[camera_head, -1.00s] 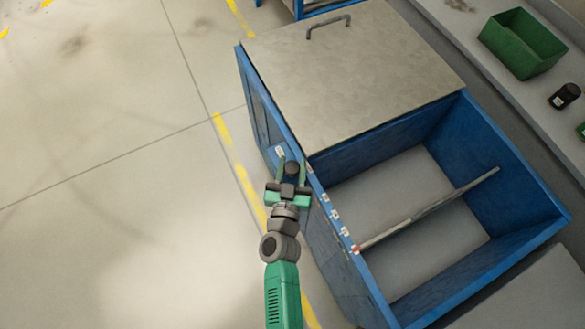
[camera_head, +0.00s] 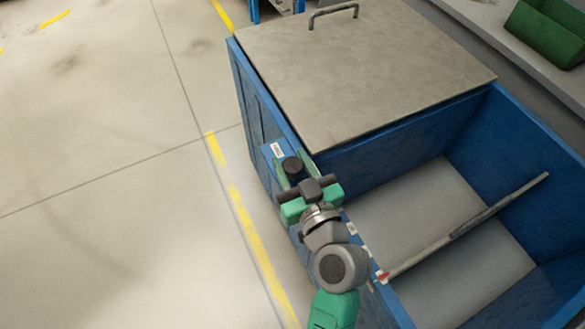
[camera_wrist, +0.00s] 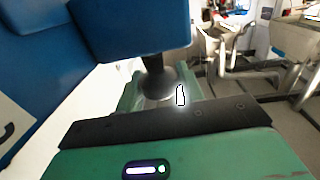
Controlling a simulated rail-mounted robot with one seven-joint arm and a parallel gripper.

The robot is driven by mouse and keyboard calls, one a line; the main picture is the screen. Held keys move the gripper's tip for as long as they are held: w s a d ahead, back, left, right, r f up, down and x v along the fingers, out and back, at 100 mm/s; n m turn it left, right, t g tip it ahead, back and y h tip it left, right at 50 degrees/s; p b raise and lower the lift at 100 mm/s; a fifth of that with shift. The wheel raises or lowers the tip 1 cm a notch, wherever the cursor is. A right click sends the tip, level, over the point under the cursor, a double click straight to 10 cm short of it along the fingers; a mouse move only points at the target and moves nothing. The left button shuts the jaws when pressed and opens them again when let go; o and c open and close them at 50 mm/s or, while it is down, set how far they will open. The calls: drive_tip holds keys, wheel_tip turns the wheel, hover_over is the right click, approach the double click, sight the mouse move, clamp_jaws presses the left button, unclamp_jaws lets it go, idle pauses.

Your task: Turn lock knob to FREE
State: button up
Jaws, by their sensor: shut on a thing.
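The lock knob (camera_head: 292,164) is a round black knob on the outer left side of the blue test bay, close to the edge of the metal cover. My gripper (camera_head: 294,170) has a green finger on either side of the knob and is shut on it. In the wrist view the dark knob (camera_wrist: 155,82) sticks out from under a blue block, between the green fingers, with a small white, black-edged mark at its right. A white label (camera_head: 277,149) sits just beyond the knob; its text is too small to read.
The grey cover (camera_head: 370,70) with a handle (camera_head: 334,12) closes the far half of the blue bay. A green bin (camera_head: 548,32) stands on the bench at upper right. The floor at left is clear.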

sight(298, 174)
drive_tip(key=shift+n+g+y, duration=0.3)
drive_tip(key=shift+n+y, duration=0.1)
drive_tip(key=shift+y, duration=0.2)
drive_tip(key=o, duration=1)
drive_tip(key=shift+c, duration=0.2)
drive_tip(key=shift+s+d+r, duration=0.1)
drive_tip(key=shift+s+d, duration=0.1)
drive_tip(key=shift+s, duration=0.1)
drive_tip(key=p+v, duration=0.1)
drive_tip(key=v, duration=0.6)
drive_tip(key=shift+s+p, duration=0.1)
drive_tip(key=shift+p, duration=0.3)
